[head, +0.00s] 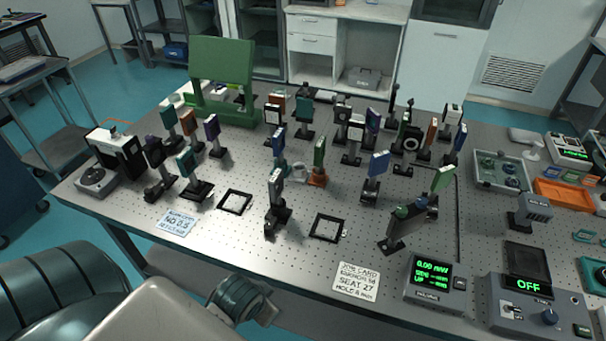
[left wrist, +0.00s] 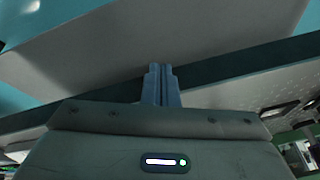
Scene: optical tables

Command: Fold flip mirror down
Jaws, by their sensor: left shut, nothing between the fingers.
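Several post-mounted optics stand on the perforated optical table (head: 300,240). I cannot tell for certain which is the flip mirror. One dark mount with an upright plate (head: 275,190) stands front centre, between two flat black square frames. A low dark mount with greenish knobs (head: 400,228) stands to its right. My left arm shows at the bottom left of the head view, in front of the table; its fingertips cannot be made out there. In the left wrist view my left gripper (left wrist: 160,70) is shut and empty, with a table edge beyond it. My right gripper is not in view.
Black square frames (head: 236,201) and (head: 327,228) lie flat. A power meter (head: 434,283) and a box showing OFF (head: 540,305) are at the right. A green panel (head: 222,62) stands behind.

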